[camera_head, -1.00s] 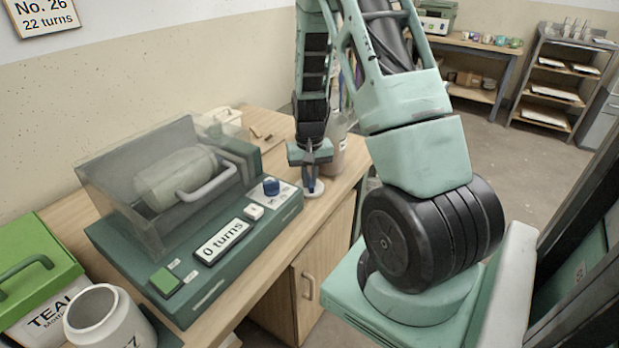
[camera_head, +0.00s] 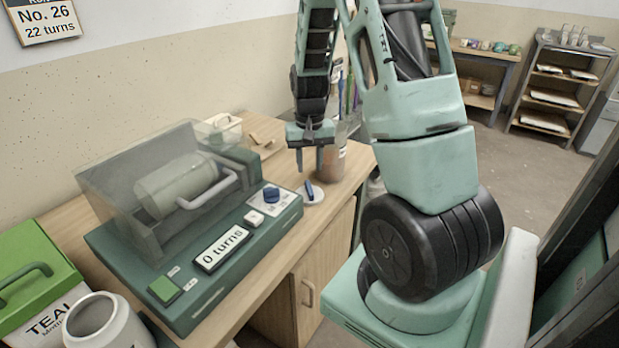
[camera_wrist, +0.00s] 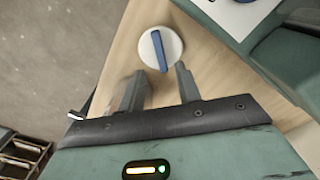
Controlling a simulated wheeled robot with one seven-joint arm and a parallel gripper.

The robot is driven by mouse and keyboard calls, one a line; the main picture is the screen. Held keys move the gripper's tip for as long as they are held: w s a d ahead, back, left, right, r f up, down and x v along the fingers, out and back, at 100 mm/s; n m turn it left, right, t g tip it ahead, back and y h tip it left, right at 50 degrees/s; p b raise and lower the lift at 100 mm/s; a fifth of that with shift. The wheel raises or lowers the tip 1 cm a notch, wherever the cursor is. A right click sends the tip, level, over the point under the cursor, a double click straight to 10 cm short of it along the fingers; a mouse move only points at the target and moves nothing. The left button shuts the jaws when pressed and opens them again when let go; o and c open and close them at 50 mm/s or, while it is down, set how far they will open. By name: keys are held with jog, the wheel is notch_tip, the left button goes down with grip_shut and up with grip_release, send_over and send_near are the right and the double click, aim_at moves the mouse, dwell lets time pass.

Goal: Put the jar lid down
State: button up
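The jar lid (camera_head: 313,193) is a white disc with a blue bar handle. It lies flat on the wooden bench, to the right of the mill's blue knob, near the bench's front edge. In the wrist view the lid (camera_wrist: 160,48) lies just beyond my fingertips, with nothing gripping it. My gripper (camera_head: 309,172) is above the lid, pointing down, open and empty. Its two fingers stand apart in the wrist view (camera_wrist: 158,82). An open white jar (camera_head: 100,325) stands at the lower left.
A green mill (camera_head: 245,262) with a clear hood and a "0 turns" display fills the bench's middle. A green-lidded TEAL box (camera_head: 40,270) is at the left. A brownish container (camera_head: 332,160) stands just behind the lid. A white tray (camera_head: 218,130) is at the back.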

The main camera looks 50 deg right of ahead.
jog(key=shift+r, duration=2.35)
